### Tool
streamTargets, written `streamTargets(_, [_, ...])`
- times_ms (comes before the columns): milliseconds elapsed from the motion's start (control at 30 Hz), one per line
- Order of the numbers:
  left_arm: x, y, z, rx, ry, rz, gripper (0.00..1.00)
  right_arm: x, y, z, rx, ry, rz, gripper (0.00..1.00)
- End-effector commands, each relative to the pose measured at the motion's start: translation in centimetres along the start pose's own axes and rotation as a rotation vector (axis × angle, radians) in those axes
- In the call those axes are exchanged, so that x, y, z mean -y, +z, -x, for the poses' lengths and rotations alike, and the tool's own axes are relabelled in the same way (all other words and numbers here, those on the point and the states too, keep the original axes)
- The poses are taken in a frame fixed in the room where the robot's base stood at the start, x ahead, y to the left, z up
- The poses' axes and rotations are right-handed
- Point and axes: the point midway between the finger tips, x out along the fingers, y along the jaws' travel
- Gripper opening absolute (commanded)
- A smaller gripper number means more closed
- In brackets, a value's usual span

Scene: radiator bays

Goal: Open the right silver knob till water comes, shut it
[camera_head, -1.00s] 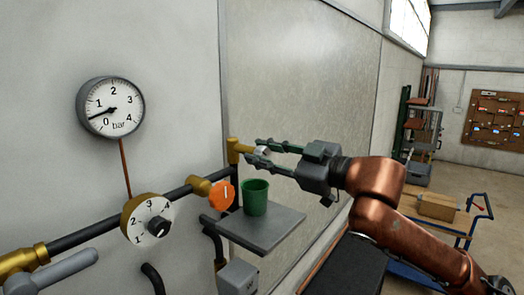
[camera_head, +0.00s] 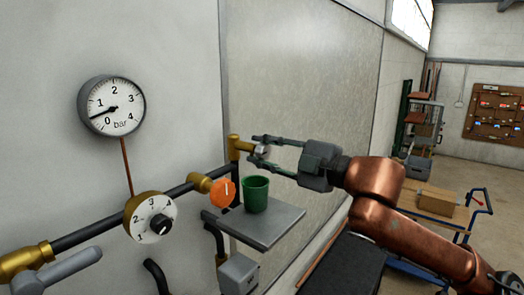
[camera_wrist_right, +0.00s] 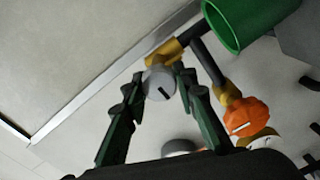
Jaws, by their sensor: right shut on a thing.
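The silver knob (camera_head: 263,150) sits on a brass fitting at the top of the upright pipe, above and right of the orange knob. In the right wrist view, the silver knob (camera_wrist_right: 160,83) has a dark slot-like mark on its face, tilted. My right gripper (camera_head: 254,149) reaches in from the right and is shut on the silver knob, one finger on each side. The green cup (camera_head: 256,196) stands upright on a grey shelf below. No water shows; the inside of the cup is hidden from the head. My left gripper is not in view.
An orange knob (camera_head: 223,191) is close left of the cup. A numbered dial (camera_head: 150,217) and a grey lever (camera_head: 58,270) are on the left. The grey shelf (camera_head: 270,228) juts out below the gripper.

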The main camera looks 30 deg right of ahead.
Motion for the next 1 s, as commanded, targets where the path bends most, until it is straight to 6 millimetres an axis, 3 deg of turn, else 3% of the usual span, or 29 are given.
streamTargets(467, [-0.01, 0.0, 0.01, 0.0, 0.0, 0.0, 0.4, 0.06, -0.03, 0.0, 0.0, -0.001, 0.015, 0.02])
streamTargets(500, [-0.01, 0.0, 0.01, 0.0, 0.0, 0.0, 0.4, 0.06, -0.03, 0.0, 0.0, -0.001, 0.015, 0.29])
streamTargets(733, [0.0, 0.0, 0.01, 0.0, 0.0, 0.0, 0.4, 0.04, -0.02, -0.01, 0.0, 0.0, 0.014, 0.44])
streamTargets(1000, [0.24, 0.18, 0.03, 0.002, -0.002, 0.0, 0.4, 0.03, 0.0, 0.02, 0.0, 0.0, 0.013, 0.44])
